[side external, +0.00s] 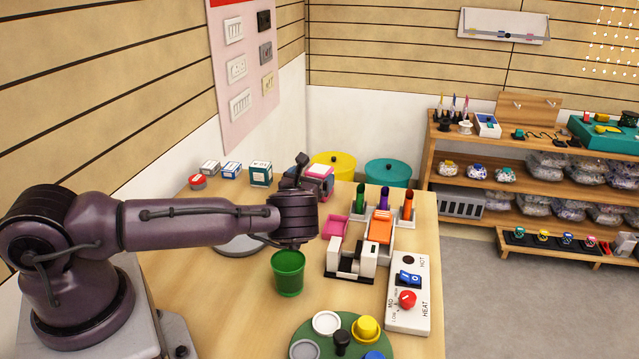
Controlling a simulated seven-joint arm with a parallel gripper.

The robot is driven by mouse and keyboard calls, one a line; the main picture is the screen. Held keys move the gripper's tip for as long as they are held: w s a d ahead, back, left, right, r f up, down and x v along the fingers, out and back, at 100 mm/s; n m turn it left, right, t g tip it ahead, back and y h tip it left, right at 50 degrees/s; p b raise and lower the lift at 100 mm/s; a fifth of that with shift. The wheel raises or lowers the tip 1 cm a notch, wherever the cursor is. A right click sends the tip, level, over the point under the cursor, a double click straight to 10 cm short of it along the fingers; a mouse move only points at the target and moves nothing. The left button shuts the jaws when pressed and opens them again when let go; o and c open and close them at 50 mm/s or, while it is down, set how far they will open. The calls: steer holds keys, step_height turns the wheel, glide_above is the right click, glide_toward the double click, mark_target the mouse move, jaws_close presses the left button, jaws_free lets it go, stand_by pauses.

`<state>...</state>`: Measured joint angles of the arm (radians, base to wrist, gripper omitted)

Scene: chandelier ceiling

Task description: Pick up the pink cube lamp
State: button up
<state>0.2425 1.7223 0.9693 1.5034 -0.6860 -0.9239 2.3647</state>
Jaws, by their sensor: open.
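A small pink-topped cube (320,171) with blue and white on its sides is at the back of the wooden table. It is the likeliest pink cube lamp, but it is small and partly covered by my arm's end. My gripper (301,172) is dark and open, and appears close beside the cube's left side. I cannot tell whether they touch, and the fingers are hard to make out.
A green cup (288,274) stands below my wrist. A pink tray-like piece (335,227), a black-and-white device (351,260) and a control panel (408,290) are to the right. Small boxes (261,173) stand at the back left. A green round tray (314,338) is in front.

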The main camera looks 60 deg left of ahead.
mark_target(320, 169)
steer(key=shift+x, duration=2.3)
steer(key=shift+w+d+r, duration=0.1)
steer(key=shift+d, duration=0.05)
steer(key=shift+c, duration=0.2)
steer(key=c, duration=1.1)
